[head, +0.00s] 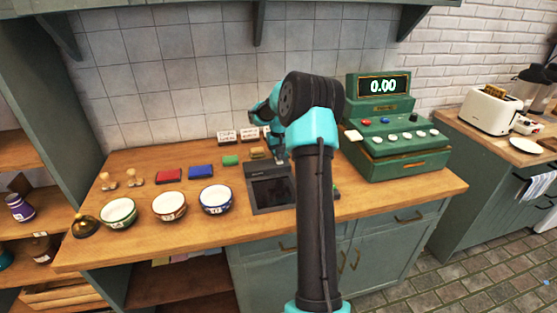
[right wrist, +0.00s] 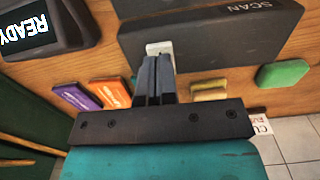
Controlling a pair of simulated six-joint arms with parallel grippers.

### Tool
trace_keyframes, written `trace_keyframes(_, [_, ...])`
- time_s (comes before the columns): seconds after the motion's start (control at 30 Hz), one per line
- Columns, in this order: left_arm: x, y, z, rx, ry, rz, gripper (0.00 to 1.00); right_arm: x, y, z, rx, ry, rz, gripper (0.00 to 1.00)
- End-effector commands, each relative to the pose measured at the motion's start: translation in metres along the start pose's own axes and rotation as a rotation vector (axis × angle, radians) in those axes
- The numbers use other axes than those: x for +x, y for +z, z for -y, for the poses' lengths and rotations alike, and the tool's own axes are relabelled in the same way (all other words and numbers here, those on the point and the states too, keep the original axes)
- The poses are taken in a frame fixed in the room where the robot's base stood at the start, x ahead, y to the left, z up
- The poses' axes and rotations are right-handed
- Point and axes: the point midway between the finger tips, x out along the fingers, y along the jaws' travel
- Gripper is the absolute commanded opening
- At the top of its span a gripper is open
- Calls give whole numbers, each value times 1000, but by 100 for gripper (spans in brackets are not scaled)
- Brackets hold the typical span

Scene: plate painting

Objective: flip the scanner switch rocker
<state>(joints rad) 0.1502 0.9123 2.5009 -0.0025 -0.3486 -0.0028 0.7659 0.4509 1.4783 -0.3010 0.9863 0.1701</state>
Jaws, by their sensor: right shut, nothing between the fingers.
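The scanner is a dark box with "SCAN" on it, and it fills the upper part of the right wrist view (right wrist: 215,35). In the head view a dark device (head: 270,190), apparently the scanner, stands on the counter left of my right arm. A small white rocker (right wrist: 158,47) sits at the scanner's edge. My right gripper (head: 281,158) is shut and empty. In the right wrist view its fingertips (right wrist: 155,62) are right at the rocker and cover its lower part. I cannot tell whether they touch it or which way it is tipped. My left gripper is out of view.
A dark unit with a "READY" screen (right wrist: 28,32) is beside the scanner. A green cash register (head: 395,150) stands right of my arm. Several bowls (head: 168,206) line the counter's left.

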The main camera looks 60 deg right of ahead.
Motion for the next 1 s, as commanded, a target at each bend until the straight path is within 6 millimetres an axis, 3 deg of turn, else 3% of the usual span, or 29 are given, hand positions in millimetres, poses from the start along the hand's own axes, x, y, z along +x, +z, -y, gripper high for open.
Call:
trace_keyframes(0.8, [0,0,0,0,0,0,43,-51,0,0,-1,0,-2,0])
trace_keyframes(1.0, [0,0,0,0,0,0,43,-56,0,0,-1,0,-1,0])
